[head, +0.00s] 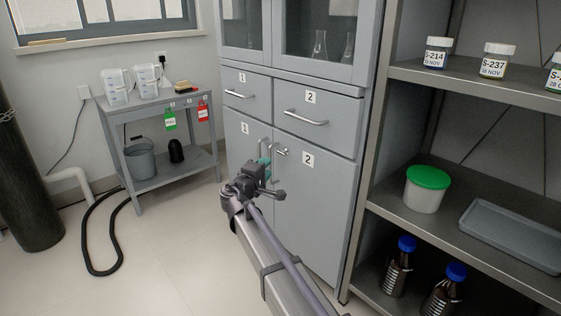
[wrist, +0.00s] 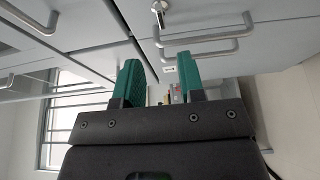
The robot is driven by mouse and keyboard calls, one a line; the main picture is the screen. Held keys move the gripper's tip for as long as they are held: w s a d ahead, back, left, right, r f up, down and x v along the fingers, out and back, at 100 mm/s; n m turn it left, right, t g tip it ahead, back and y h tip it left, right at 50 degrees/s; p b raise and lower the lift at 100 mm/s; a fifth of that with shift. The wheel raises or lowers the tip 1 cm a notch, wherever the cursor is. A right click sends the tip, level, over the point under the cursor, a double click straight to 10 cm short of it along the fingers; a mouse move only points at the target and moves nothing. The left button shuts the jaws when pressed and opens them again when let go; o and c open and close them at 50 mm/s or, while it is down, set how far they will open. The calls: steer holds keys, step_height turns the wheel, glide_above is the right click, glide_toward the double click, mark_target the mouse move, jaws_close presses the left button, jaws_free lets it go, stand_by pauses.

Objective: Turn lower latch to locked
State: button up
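The lower latch (head: 282,152) is a small silver turn-piece on the grey lower cabinet door marked 2 (head: 318,200), near its upper left corner. In the wrist view a round silver latch with a short lever (wrist: 159,8) shows at the top edge, partly cut off. My gripper (head: 264,168) is in front of the lower doors, just below and left of the latch in the head view. Its teal fingers (wrist: 158,60) are apart with nothing between them, and they do not touch the latch. Whether the latch is locked cannot be told.
Bar handles sit close by: a vertical one on the lower doors (head: 263,148) and one on drawer 2 (head: 306,117). A metal shelf rack (head: 395,195) with jars and bottles stands right. A small grey table (head: 190,100) stands back left. The floor between is mostly clear.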

mark_target(281, 154)
steer(key=x, duration=1)
steer(key=shift+w+d, duration=0.15)
steer(key=shift+w, duration=0.05)
steer(key=shift+c, duration=0.3)
jaws_close()
